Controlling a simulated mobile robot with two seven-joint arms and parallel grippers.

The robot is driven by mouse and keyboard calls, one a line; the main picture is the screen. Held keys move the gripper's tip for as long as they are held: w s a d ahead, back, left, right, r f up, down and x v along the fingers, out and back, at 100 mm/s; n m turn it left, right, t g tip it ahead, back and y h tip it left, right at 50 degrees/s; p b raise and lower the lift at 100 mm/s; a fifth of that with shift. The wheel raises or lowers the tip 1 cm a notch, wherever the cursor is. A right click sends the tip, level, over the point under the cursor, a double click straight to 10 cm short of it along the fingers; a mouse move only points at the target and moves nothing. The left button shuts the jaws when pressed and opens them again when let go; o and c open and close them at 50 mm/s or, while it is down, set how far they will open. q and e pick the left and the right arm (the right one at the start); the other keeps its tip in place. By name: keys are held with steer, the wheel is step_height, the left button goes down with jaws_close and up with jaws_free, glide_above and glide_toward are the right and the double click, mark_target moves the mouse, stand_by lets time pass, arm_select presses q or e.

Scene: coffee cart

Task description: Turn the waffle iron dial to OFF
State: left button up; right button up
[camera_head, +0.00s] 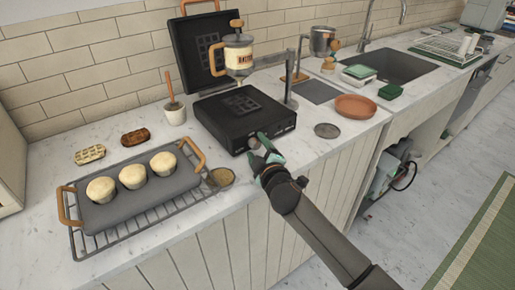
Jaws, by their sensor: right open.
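The black waffle iron (222,112) stands on the counter against the tiled wall, its lid (195,50) raised. Its front face looks toward me, and a small round grey dial (254,143) shows there. My right gripper (260,147) comes from the lower right and is open, with its green-tipped fingers close to the front face beside the dial. I cannot tell whether the fingers touch the dial. The dial's marks are too small to read. My left gripper is not in view.
A tray (120,212) with muffins sits on a wire rack at the left, with a small bowl (221,177) by it. A grey disc (327,131) and terracotta dish (357,106) lie to the right.

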steer(key=p+v, duration=0.1)
steer(key=v, duration=1.1)
steer(key=shift+s, duration=0.25)
steer(key=shift+d, duration=0.1)
steer(key=s+d+f+m+g+p, duration=0.1)
steer(key=s+d+f+m+g, duration=0.1)
steer(key=s+d+f+m, duration=0.2)
steer(key=s+d+f+m+g+h+p, duration=0.1)
steer(key=s+d+f+m, duration=0.3)
steer(key=s+f, duration=0.7)
steer(key=s+d+f+m+g+h+p, duration=0.1)
steer(key=s+d+f+m+g, duration=0.2)
steer(key=s+d+f+m, duration=0.2)
steer(key=s+f, duration=0.3)
steer(key=s, duration=0.1)
steer(key=shift+s+d+p, duration=0.35)
steer(key=shift+p, duration=0.05)
